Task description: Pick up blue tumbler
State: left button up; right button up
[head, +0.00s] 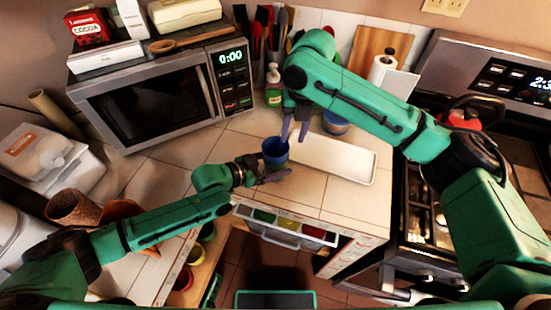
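The blue tumbler (275,147) stands upright near the front edge of the tiled counter, left of a white tray. My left gripper (274,175) is at the tumbler's lower front side, with a finger reaching across in front of its base. The tumbler hides the rest of that gripper, so I cannot tell whether it grips the tumbler. My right gripper (295,131) points down just behind and right of the tumbler's rim. Its two fingers are apart, with nothing seen between them.
The white tray (335,173) lies right of the tumbler. A blue bowl (335,124) is behind it, partly hidden by my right arm. A green soap bottle (273,88) and utensils stand behind. A microwave (150,90) is left, a stove (425,215) right. An open drawer (290,238) sits below.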

jog(key=f, duration=0.4)
jog(key=a+f, duration=0.1)
jog(key=f, duration=0.1)
grip_shut()
dwell(1.2)
